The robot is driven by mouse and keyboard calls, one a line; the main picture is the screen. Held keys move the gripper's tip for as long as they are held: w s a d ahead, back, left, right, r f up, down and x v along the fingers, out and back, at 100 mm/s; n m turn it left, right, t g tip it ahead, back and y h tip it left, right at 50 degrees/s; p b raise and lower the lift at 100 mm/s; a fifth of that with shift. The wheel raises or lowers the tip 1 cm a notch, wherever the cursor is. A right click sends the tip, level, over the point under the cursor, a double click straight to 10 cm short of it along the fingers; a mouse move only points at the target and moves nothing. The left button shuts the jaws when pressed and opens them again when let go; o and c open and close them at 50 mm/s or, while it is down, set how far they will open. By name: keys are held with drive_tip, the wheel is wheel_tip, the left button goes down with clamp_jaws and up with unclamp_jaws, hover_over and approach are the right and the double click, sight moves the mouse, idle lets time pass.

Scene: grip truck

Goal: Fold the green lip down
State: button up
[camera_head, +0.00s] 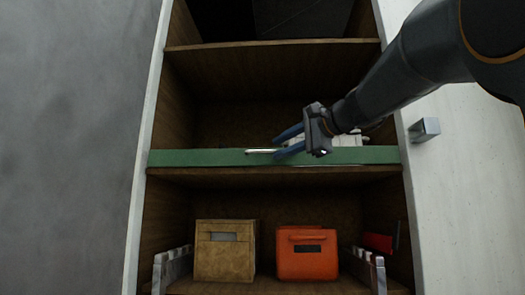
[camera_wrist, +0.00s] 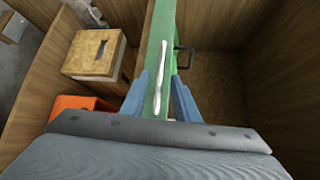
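The green lip (camera_head: 215,158) runs across the front edge of the middle shelf, standing upright. A thin silver handle (camera_head: 262,151) is on it near the middle; the handle also shows in the wrist view (camera_wrist: 161,75). My gripper (camera_head: 276,142) is at the lip, just right of the handle's visible end. In the wrist view the blue fingers (camera_wrist: 158,78) are apart, one on each side of the green lip (camera_wrist: 152,30), with the handle between them. I cannot tell whether either finger touches it.
On the shelf below stand a tan box (camera_head: 224,250) and an orange box (camera_head: 307,256). A white object (camera_head: 350,140) lies behind the lip, partly hidden by my arm. A black hook-shaped piece (camera_wrist: 184,58) is beside the lip. Wooden side walls bound the compartment; its inside is mostly clear.

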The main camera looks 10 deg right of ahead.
drive_tip(key=shift+x, duration=0.9)
drive_tip(key=shift+c, duration=0.4)
clamp_jaws()
drive_tip(key=shift+f+t+b, duration=0.25)
drive_tip(key=shift+t+b, duration=0.05)
drive_tip(key=shift+b, duration=0.85)
